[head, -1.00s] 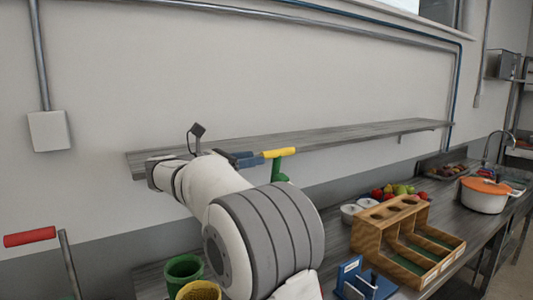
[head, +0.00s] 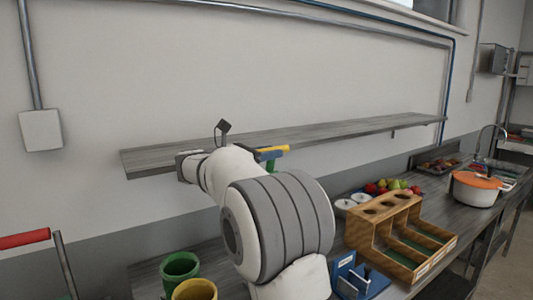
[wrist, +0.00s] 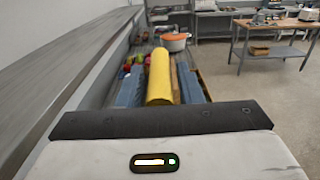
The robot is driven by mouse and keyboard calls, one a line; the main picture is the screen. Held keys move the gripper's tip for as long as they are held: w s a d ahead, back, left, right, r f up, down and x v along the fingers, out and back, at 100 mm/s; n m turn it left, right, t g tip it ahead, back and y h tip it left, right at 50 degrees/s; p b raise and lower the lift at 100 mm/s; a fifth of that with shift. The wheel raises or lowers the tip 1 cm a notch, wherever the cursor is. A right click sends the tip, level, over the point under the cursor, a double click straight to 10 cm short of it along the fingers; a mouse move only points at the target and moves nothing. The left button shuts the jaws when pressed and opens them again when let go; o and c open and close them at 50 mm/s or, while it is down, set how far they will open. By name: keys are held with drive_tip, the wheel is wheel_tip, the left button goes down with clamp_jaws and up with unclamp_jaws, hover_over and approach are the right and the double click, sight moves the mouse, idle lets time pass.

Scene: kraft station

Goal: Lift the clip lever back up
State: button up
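The clip lever is a yellow bar (head: 274,150) on a green part, of which only a little shows below it in the head view. In the wrist view the yellow lever (wrist: 160,78) points away from me, between the two blue fingers of my gripper (wrist: 157,92). The left finger is close beside the lever. A narrow gap shows between the lever and the right finger, so the gripper looks open around it. In the head view my arm hides most of the gripper and the clip's lower part.
A grey shelf (head: 330,134) runs along the wall just behind the lever. On the bench are a wooden rack (head: 432,270), a blue fixture (head: 346,271), green (head: 180,266) and yellow (head: 194,290) cups, fruit (head: 385,187) and an orange-lidded pot (head: 476,190). A red handle (head: 23,239) stands at left.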

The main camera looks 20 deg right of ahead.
clamp_jaws()
drive_tip(key=shift+r, duration=0.15)
drive_tip(key=shift+w+a+r+p, duration=0.15)
drive_tip(key=shift+w+p, duration=0.3)
drive_tip(key=shift+p, duration=0.55)
drive_tip(key=shift+w+n+p, duration=0.4)
drive_tip(key=shift+w+p, duration=0.05)
drive_tip(key=shift+p, duration=0.05)
drive_tip(key=shift+o, duration=1.2)
unclamp_jaws()
drive_tip(key=shift+w+a, duration=0.1)
drive_tip(key=shift+w, duration=0.05)
